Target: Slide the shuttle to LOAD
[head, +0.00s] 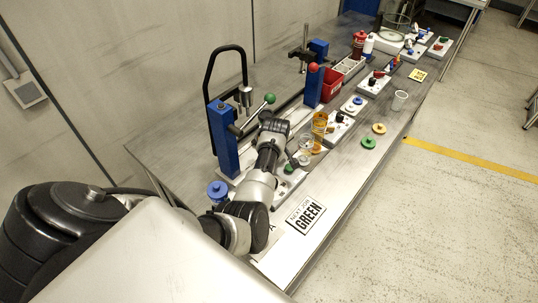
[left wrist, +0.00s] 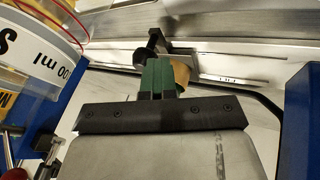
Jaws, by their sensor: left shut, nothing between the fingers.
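My left gripper (head: 272,122) reaches over the bench beside the blue press frame in the head view. In the left wrist view its green fingers (left wrist: 158,78) are shut with nothing between them. A dark knob (left wrist: 146,56) and a tan rounded part (left wrist: 181,72) show just beyond the fingertips, close to a metal rail (left wrist: 235,60). I cannot tell whether the fingers touch either of them. Which part is the shuttle is unclear, and no LOAD mark is legible.
A blue post (head: 222,140) with a black hoop and a green-knobbed lever stands by my arm. A second blue post (head: 313,85) has a red knob.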

